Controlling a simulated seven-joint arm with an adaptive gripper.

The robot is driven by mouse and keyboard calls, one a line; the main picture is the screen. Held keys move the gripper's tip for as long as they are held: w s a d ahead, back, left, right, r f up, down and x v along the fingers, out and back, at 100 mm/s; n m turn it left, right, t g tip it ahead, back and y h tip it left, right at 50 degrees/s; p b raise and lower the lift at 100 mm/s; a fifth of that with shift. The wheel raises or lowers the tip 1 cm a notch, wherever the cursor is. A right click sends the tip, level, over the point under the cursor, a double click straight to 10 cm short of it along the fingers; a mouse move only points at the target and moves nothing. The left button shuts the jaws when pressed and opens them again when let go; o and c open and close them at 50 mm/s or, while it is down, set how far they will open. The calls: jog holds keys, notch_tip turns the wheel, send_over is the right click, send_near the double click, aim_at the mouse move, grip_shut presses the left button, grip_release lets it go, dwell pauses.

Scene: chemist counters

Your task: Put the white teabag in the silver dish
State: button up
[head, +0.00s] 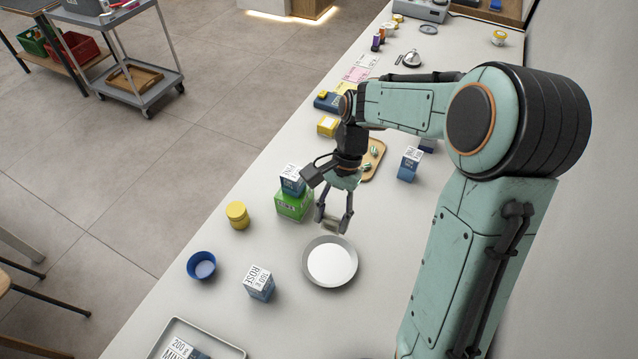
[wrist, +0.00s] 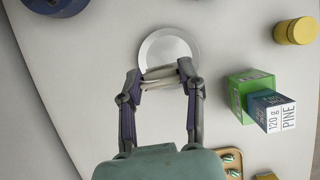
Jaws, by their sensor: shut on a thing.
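The silver dish (head: 331,264) stands on the counter, with a grey rim and a bright, empty-looking base. It also shows in the wrist view (wrist: 168,48), just beyond my fingertips. My gripper (head: 333,223) is shut on a pale, thin thing, which looks like the white teabag (wrist: 160,76). In the wrist view it spans between the two fingertips and overlaps the near rim of the dish. In the head view my gripper hangs above the counter at the dish's far edge. The teabag is small and partly hidden by the fingers there.
A green box (head: 293,205) with a blue PINE box (head: 292,181) on it stands left of my gripper. A ROSE box (head: 259,284), blue bowl (head: 201,266) and yellow jar (head: 238,215) are further left. A wooden board (head: 374,163) lies behind. Counter right of the dish is clear.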

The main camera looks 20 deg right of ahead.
send_near(326, 270)
jog(key=x, duration=0.5)
dwell(0.5)
jog(key=o, duration=0.7)
jog(key=shift+o, duration=0.2)
notch_tip(326, 270, up, 7)
dwell(0.5)
